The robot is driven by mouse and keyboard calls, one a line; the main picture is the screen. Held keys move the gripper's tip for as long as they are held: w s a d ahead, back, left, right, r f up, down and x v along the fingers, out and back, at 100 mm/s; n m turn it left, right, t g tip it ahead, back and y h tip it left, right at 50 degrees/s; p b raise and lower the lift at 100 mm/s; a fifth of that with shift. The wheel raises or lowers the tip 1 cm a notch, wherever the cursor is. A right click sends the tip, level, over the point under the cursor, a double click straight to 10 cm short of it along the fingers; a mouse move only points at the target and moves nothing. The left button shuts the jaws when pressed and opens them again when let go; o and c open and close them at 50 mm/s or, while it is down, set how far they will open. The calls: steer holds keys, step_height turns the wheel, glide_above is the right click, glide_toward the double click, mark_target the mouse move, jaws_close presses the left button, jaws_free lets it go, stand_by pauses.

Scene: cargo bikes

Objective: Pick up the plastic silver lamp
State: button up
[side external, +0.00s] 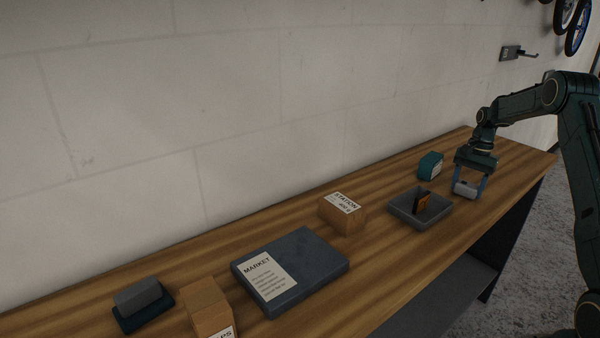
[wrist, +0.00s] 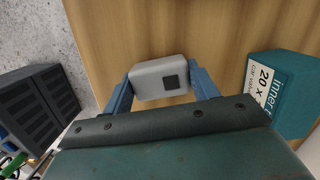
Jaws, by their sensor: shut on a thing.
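The silver lamp (side external: 465,189) is a small light-grey block with rounded edges at the right end of the bench. In the wrist view the lamp (wrist: 161,79) shows a dark square on its face. My gripper (side external: 468,187) is shut on it, with one blue finger against each side. In the wrist view the fingers of my gripper (wrist: 160,88) touch its left and right ends. I cannot tell whether the lamp rests on the bench or is slightly above it.
A grey tray (side external: 398,211) holding a dark and orange item stands left of the lamp. A teal box (side external: 430,166) stands behind, and shows in the wrist view (wrist: 285,90). Cardboard boxes (side external: 343,214) and a blue-grey MARKET slab (side external: 318,262) lie further left.

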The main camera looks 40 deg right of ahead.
mark_target(468, 184)
step_height(468, 184, up, 10)
steer(key=shift+f, duration=0.2)
stand_by(0.3)
stand_by(0.4)
